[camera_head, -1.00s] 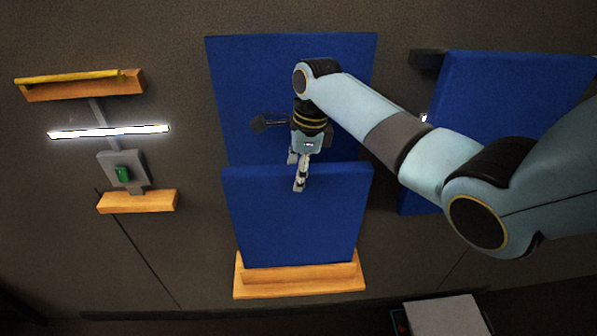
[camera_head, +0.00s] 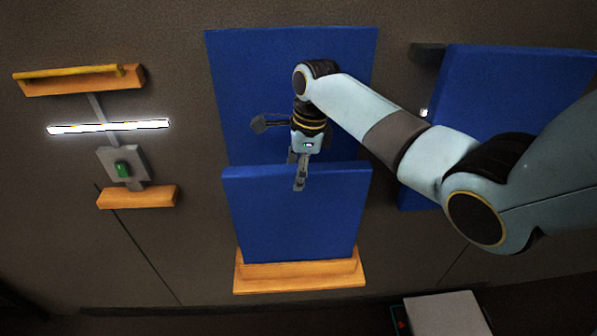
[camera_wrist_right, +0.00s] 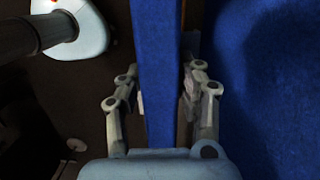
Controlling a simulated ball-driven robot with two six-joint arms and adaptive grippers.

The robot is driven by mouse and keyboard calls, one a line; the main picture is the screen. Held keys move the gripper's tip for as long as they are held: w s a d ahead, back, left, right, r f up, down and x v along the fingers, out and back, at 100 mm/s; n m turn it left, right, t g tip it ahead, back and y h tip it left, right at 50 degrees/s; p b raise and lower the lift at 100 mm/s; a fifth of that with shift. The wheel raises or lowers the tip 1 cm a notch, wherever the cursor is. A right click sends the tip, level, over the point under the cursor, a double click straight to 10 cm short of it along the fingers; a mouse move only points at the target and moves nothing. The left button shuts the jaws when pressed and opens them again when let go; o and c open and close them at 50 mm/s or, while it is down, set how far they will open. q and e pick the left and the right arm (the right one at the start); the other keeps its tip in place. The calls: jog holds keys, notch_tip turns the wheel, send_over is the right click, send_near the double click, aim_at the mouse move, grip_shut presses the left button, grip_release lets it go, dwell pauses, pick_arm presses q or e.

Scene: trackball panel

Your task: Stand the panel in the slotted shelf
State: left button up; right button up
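The blue panel (camera_head: 295,220) stands nearly upright, with its lower edge at the slotted wooden shelf (camera_head: 300,285). The front strip of the shelf hides that edge, so how deep it sits in the slot cannot be seen. My right gripper (camera_head: 297,170) is at the middle of the panel's top edge, one finger in front and one behind. In the right wrist view, the panel's edge (camera_wrist_right: 160,90) runs between the fingers, with a pad close against each face. The gripper looks shut on the panel. My left gripper is not in view.
A larger blue board (camera_head: 235,80) is behind the panel, and another (camera_head: 500,90) is at the right behind my arm. At the left are a wooden bar with a yellow rod (camera_head: 70,74), a glowing white bar (camera_head: 108,127) and a grey block with a green button (camera_head: 122,168).

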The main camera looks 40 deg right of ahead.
jog(key=o, duration=0.4)
jog(key=shift+s, duration=0.1)
jog(key=r, duration=0.4)
jog(key=d+r, duration=0.1)
jog(key=r, duration=0.7)
jog(key=shift+s+d, duration=0.3)
jog(key=shift+s, duration=0.1)
jog(key=shift+f, duration=0.1)
